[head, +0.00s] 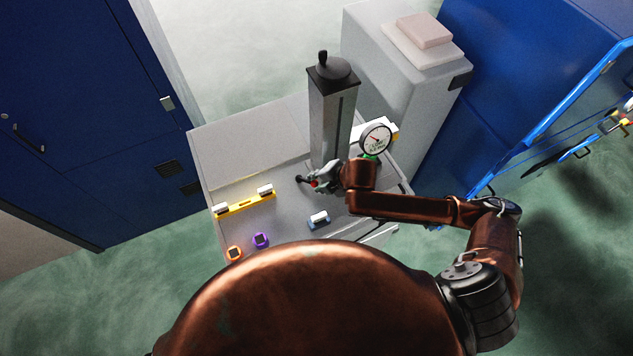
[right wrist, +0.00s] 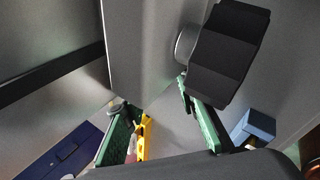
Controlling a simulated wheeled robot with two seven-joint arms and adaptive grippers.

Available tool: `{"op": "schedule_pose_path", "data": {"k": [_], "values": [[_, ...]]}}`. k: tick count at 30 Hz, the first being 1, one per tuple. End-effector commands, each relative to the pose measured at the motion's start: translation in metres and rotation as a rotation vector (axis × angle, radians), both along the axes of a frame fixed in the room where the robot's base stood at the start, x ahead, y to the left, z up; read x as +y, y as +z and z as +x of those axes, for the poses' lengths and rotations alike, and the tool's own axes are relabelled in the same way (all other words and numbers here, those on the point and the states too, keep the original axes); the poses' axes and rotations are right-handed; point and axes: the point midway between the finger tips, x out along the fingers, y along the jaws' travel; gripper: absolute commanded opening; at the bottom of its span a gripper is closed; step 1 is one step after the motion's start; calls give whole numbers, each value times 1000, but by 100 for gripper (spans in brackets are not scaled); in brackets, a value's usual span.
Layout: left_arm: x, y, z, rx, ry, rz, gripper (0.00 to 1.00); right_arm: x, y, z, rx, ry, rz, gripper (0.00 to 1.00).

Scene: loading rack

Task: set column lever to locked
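The grey column (head: 330,125) stands on the table with a black crank cap (head: 333,70) on top. A small dark lever knob (head: 300,179) shows low beside the column. In the right wrist view a black faceted lever grip (right wrist: 230,52) sits on a silver round pivot (right wrist: 186,42) against the column's face (right wrist: 140,50). My right gripper (head: 322,181) is at the column's foot, close to the knob. In the right wrist view its green fingers (right wrist: 150,95) are apart with nothing between them; the right fingertip is near the grip. Contact cannot be told. My left gripper is out of view.
A dial gauge (head: 376,140) stands right of the column. A yellow bar with white blocks (head: 245,205), orange (head: 234,253) and purple (head: 261,240) small items and a blue block (head: 319,220) lie on the table (head: 240,145). A grey cabinet (head: 385,75) stands behind at right.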

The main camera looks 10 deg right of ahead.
Motion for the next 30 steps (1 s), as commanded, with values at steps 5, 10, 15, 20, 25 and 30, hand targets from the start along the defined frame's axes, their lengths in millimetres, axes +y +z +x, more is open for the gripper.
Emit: {"op": "schedule_pose_path", "data": {"k": [5, 10, 15, 20, 25, 30], "values": [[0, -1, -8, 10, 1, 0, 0, 0, 0, 0, 0, 1, 1, 27], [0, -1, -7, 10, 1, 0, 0, 0, 0, 0, 1, 0, 1, 18], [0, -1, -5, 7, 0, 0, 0, 0, 0, -1, 2, 0, 1, 6], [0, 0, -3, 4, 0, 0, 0, 0, -1, -1, 2, 0, 1, 0], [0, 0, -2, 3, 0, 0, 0, 0, -1, -1, 2, 0, 1, 0], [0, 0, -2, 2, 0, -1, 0, 1, -1, -1, 3, 0, 1, 0]]}}
